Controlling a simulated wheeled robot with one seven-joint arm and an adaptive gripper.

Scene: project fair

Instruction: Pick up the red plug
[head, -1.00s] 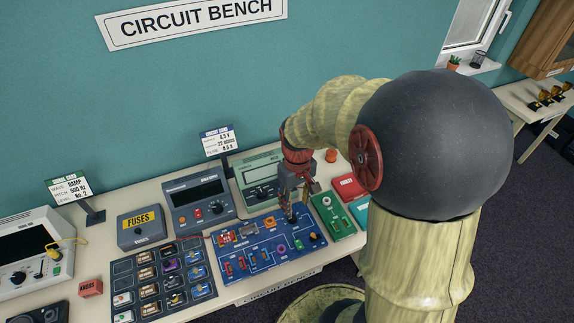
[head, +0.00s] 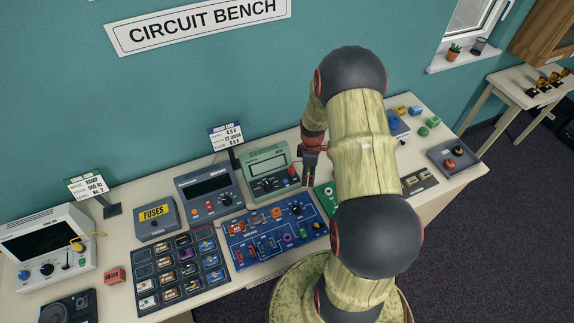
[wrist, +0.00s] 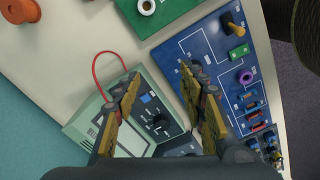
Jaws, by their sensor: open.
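No red plug can be made out for certain. A small red piece (head: 292,170) shows at the right edge of the green meter (head: 266,160) in the head view. In the wrist view a red lead (wrist: 96,68) loops from the green meter (wrist: 88,120) toward a green board. My gripper (head: 307,180) hangs by the right side of the green meter. In the wrist view its jaws (wrist: 160,72) are apart, with nothing between them. My arm hides part of the bench.
The blue circuit board (head: 282,255) lies in front of the meters, with a component tray (head: 143,270) to its left. An orange spool (wrist: 20,10) stands near the wrist view's top-left corner. Several small coloured blocks stand at the bench's far right. Bare bench shows around the grey tray.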

